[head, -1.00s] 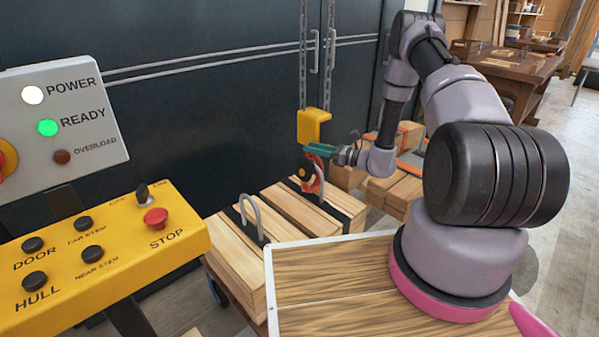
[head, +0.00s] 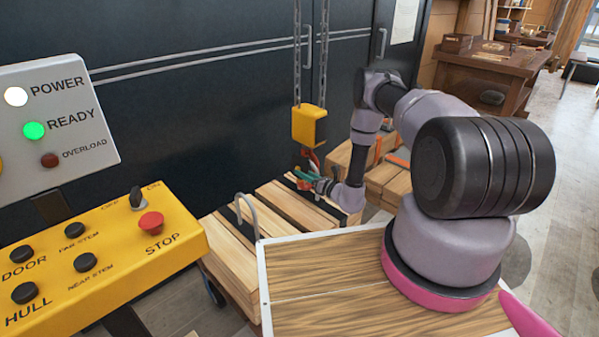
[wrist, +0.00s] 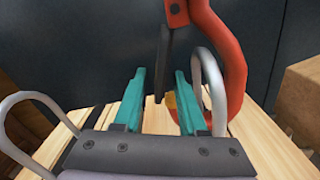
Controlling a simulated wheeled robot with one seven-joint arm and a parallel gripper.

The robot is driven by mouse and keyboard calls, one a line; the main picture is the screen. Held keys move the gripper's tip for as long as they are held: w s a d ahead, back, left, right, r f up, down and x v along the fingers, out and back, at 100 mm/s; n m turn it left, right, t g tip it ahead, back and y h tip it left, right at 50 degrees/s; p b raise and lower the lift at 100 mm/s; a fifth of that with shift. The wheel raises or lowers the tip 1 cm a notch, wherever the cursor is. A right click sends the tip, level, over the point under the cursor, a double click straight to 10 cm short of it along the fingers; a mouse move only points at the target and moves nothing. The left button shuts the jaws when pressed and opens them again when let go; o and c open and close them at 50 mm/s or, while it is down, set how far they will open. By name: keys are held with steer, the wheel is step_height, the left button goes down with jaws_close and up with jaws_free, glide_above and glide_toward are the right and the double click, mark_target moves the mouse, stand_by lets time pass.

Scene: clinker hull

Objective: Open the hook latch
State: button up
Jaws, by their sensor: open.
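The red hook (head: 314,161) hangs below the yellow hoist block (head: 308,126), partly hidden by my gripper in the head view. In the wrist view the hook (wrist: 236,65) curves down on the right. A dark flat latch (wrist: 162,65) hangs beside it, its lower end between my teal fingertips in the picture. My gripper (wrist: 160,98) is open, one finger on each side of the latch; I cannot tell whether either touches it. In the head view my gripper (head: 305,177) is just below the hook. A grey metal loop (wrist: 209,85) shows behind the right finger, partly hidden.
A wooden timber stack (head: 235,250) with another grey loop (head: 246,212) stands below. Dark doors (head: 200,100) are behind. A yellow control panel (head: 110,255) stands at left. More strapped timber (head: 392,180) lies at right.

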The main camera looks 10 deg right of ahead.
steer(key=shift+x, duration=1.35)
jaws_close()
steer(key=shift+w+r, duration=0.1)
stand_by(0.3)
